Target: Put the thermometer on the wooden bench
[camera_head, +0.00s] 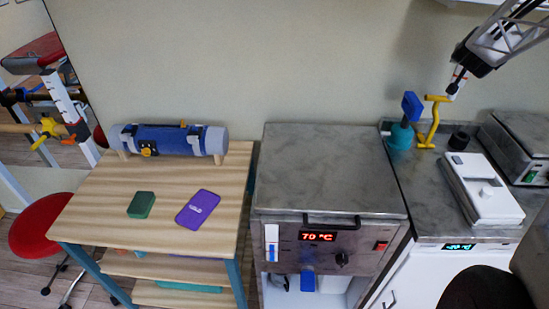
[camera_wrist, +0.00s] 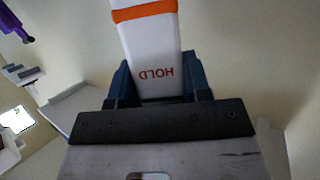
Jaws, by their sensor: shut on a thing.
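The thermometer (camera_wrist: 150,45), a white stick with an orange band and the word HOLD upside down, is held between the dark blue fingers of my gripper (camera_wrist: 158,85) in the wrist view. Its far end runs out of that frame. The wooden bench (camera_head: 110,215), with a pale wood top and blue legs, stands at the left, far from my gripper.
On the bench lie a blue-grey roll (camera_head: 165,138), a green block (camera_head: 141,204) and a purple card (camera_head: 197,208). A steel heater (camera_head: 330,185) reading 70 °C stands between bench and counter (camera_head: 425,185). A yellow bent handle (camera_head: 432,122) and blue-teal item (camera_head: 405,125) rise near my gripper.

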